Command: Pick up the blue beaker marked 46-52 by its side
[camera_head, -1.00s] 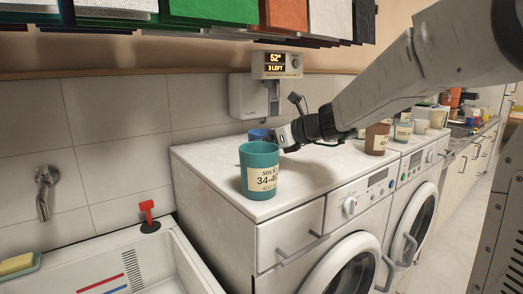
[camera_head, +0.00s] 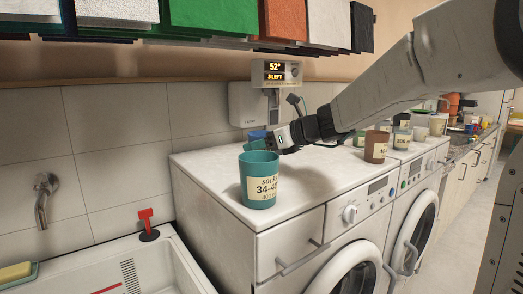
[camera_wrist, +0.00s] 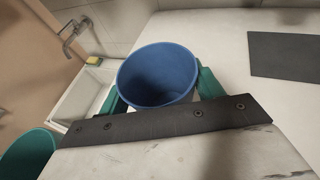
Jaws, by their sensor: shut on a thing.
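The blue beaker (camera_wrist: 156,76) is between the two green-padded fingers of my gripper (camera_wrist: 162,92) in the wrist view, open mouth toward the camera. My gripper is shut on its sides. In the head view the blue beaker (camera_head: 256,135) shows only its upper part behind a teal beaker (camera_head: 259,184) marked 34-40, with my gripper (camera_head: 276,139) at its right. Its label does not show, and I cannot tell whether its base touches the washer top (camera_head: 216,163).
The teal beaker stands close in front, at the washer's left end. A brown beaker (camera_head: 376,147) and several others stand further right. A sink (camera_head: 175,262) with a red-handled plug (camera_head: 147,225) lies left. A display box (camera_head: 276,74) hangs on the wall behind.

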